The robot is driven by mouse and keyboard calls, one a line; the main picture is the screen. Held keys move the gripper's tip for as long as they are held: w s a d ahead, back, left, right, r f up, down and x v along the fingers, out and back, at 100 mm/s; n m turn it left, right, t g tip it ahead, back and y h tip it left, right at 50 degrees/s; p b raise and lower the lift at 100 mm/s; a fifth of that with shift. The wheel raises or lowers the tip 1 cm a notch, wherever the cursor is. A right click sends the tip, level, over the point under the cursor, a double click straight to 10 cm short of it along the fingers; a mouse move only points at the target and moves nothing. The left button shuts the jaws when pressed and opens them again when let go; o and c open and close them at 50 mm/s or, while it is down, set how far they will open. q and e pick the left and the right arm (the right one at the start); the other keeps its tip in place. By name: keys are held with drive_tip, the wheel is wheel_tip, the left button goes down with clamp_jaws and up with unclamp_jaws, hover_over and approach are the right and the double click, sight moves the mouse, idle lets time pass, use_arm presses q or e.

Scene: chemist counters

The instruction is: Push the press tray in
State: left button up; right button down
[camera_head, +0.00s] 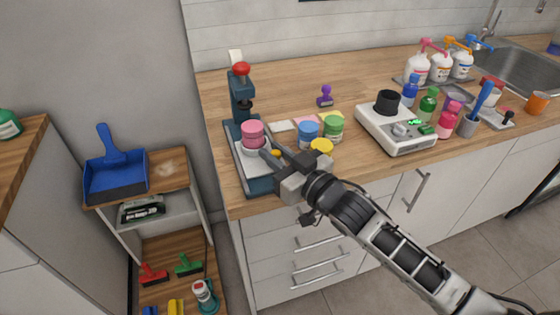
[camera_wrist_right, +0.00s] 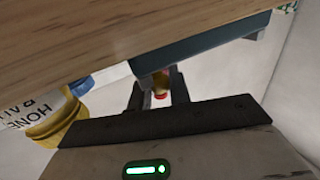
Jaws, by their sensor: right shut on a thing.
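The teal press (camera_head: 241,108) with a red knob on top stands at the left end of the wooden counter. Its pale press tray (camera_head: 254,160) sticks out of the front, with a pink-lidded white jar (camera_head: 253,135) on it. My right gripper (camera_head: 271,157) is at the tray's front right edge. In the right wrist view its fingers (camera_wrist_right: 158,92) are closed around a small brass and red knob (camera_wrist_right: 160,83) below a teal edge (camera_wrist_right: 205,48). The fingers partly hide this knob. My left gripper is not in view.
Blue (camera_head: 308,134), green (camera_head: 333,126) and yellow-lidded (camera_head: 321,147) jars stand close to the right of my gripper. A white device (camera_head: 398,130) and bottles are farther right. A purple stamp (camera_head: 325,96) stands behind. A blue dustpan (camera_head: 116,175) lies on the lower shelf unit at left.

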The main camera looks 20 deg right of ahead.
drive_tip(key=c, duration=1.3)
unclamp_jaws()
drive_tip(key=shift+c, duration=0.2)
drive_tip(key=shift+s, duration=0.15)
drive_tip(key=b+v, duration=0.2)
drive_tip(key=v, duration=1.3)
drive_tip(key=shift+s+d, duration=0.2)
drive_tip(key=shift+s, duration=0.1)
